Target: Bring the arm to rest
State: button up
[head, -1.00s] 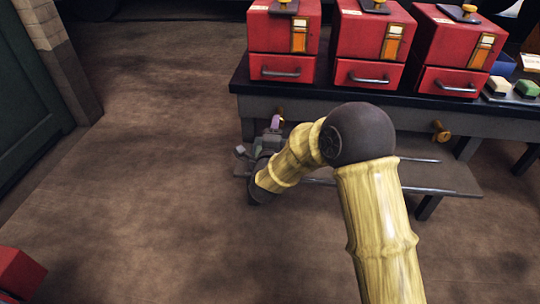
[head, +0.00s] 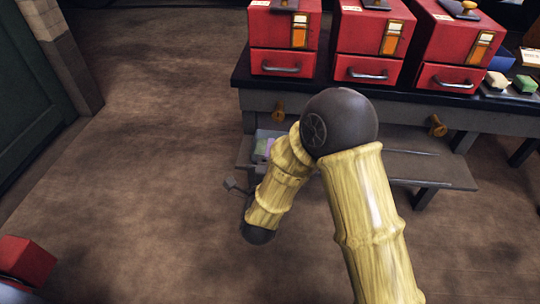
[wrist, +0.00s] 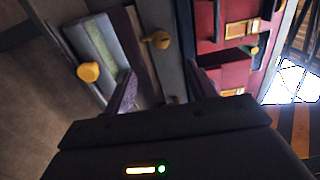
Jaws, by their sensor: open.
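My arm shows in the head view as pale yellow, ribbed links with dark joints, bent in front of a workbench (head: 340,111). My gripper is mostly hidden behind the arm in the head view. In the wrist view my gripper (wrist: 160,92) has its two fingers apart, with nothing visible held between them. The fingers point toward the bench front, where a brass knob (wrist: 157,40) shows beyond them.
Three red cabinets (head: 374,70) with drawer handles stand on the bench. Brass knobs (head: 437,126) stick out from its front, above a lower shelf (head: 440,172). Small blocks (head: 497,80) lie at the right. A red box (head: 26,262) is at lower left. Floor (head: 150,170) left of the arm is clear.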

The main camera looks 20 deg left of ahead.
jog(key=w+d+r+n+g+p, duration=0.2)
jog(key=d+r+n+g+p, duration=0.15)
jog(key=d, duration=0.35)
jog(key=w+d+r+n+g+p, duration=0.2)
jog(key=d+n+g+p, duration=0.1)
jog(key=d+n, duration=0.3)
jog(key=s+d+r+n+g+h+p, duration=0.2)
jog(key=s+d+r+n+g+p, duration=0.15)
jog(key=s+d, duration=0.6)
jog(key=s+d+r+n+g+h+p, duration=0.2)
jog(key=s+d+g, duration=0.35)
jog(key=d, duration=0.75)
notch_tip(320, 180, up, 38)
jog(key=p, duration=3.7)
jog(key=shift+s+a+f+t+p, duration=0.15)
jog(key=shift+s+a+t+p, duration=0.1)
jog(key=shift+t+p, duration=0.1)
